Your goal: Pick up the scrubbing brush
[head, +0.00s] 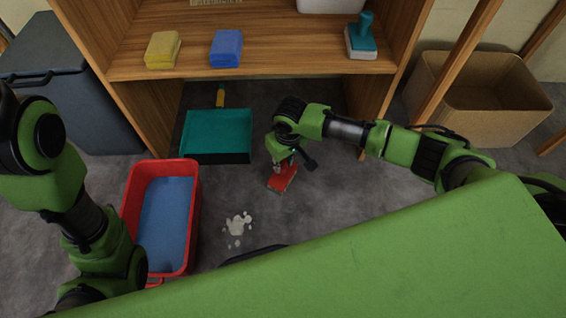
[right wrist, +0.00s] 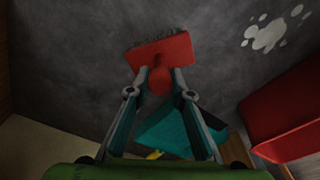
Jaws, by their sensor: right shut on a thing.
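A red scrubbing brush (head: 283,178) with a flat block is over the dark floor near the middle of the head view. In the right wrist view the red brush (right wrist: 160,50) shows its block, its round knob and dark bristles along the far edge. My right gripper (head: 287,160) is shut on the knob, with one finger on each side in the wrist view (right wrist: 160,78). I cannot tell whether the bristles touch the floor. My left arm shows at the left, but its gripper is out of view.
A red tub (head: 195,215) of blue water stands left, beside a white spill (head: 238,224). A teal dustpan (head: 216,136) lies before the wooden shelf (head: 265,68), which holds a yellow sponge (head: 163,50), a blue sponge (head: 227,49) and a teal brush (head: 361,40).

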